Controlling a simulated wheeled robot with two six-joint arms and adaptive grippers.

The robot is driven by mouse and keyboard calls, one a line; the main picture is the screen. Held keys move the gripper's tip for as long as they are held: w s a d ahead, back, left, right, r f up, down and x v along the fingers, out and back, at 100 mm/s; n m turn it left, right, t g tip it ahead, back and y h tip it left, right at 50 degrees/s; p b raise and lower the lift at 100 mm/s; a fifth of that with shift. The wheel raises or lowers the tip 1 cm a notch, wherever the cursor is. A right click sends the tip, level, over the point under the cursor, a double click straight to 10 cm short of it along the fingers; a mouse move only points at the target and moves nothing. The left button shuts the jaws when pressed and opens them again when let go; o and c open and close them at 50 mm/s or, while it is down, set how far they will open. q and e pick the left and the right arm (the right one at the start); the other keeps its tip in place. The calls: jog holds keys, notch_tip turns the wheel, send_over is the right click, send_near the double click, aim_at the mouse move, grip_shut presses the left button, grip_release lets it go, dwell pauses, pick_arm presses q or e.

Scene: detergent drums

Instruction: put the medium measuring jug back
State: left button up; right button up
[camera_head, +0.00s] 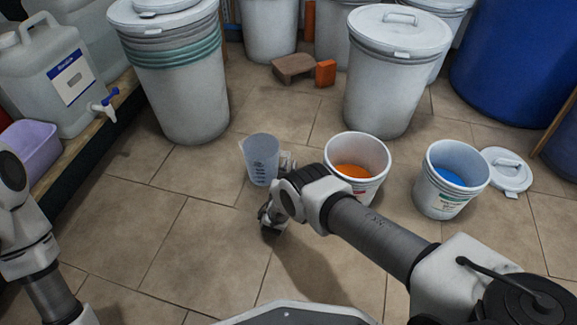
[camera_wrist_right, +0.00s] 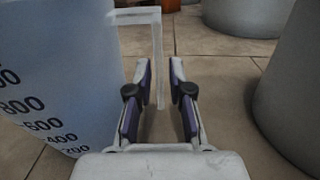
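The measuring jug (camera_head: 262,158), translucent bluish with dark graduations, appears upright on the tiled floor left of the orange-powder bucket. In the right wrist view the jug (camera_wrist_right: 55,80) fills the left side, with its pale handle (camera_wrist_right: 157,45) reaching right and down. My right gripper (camera_head: 287,161) is low beside the jug's right side. In the wrist view its fingers (camera_wrist_right: 163,68) are apart, with the handle's vertical bar showing in the gap between them; contact is not visible. My left arm is at the left edge; its gripper is out of view.
A bucket of orange powder (camera_head: 346,190) stands close to my right gripper. A bucket of blue powder (camera_head: 441,200) and a loose lid (camera_head: 508,172) are farther right. Large lidded drums (camera_head: 180,90) stand behind. A shelf on the left holds a jerrycan (camera_head: 45,85) and a purple tub (camera_head: 30,150).

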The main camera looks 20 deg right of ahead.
jog(key=shift+r, duration=0.2)
jog(key=p+v, duration=0.2)
jog(key=v, duration=0.1)
jog(key=p+v, duration=0.1)
jog(key=shift+s+a+r+p, duration=0.3)
jog(key=shift+r+p, duration=0.05)
jog(key=p+v, duration=0.1)
jog(key=v, duration=0.2)
jog(key=p+v, duration=0.1)
jog(key=v, duration=0.2)
jog(key=shift+s+a+f+p, duration=0.2)
jog(key=shift+s+f+p, duration=0.05)
jog(key=shift+s+p, duration=0.05)
jog(key=shift+s+a+f, duration=0.1)
jog(key=shift+s+f, duration=0.05)
jog(key=shift+s, duration=0.1)
pick_arm(q)
notch_tip(320, 180, up, 7)
jog(key=s, duration=0.2)
jog(key=shift+f+g, duration=0.15)
jog(key=shift+g, duration=0.15)
jog(key=shift+s, duration=0.15)
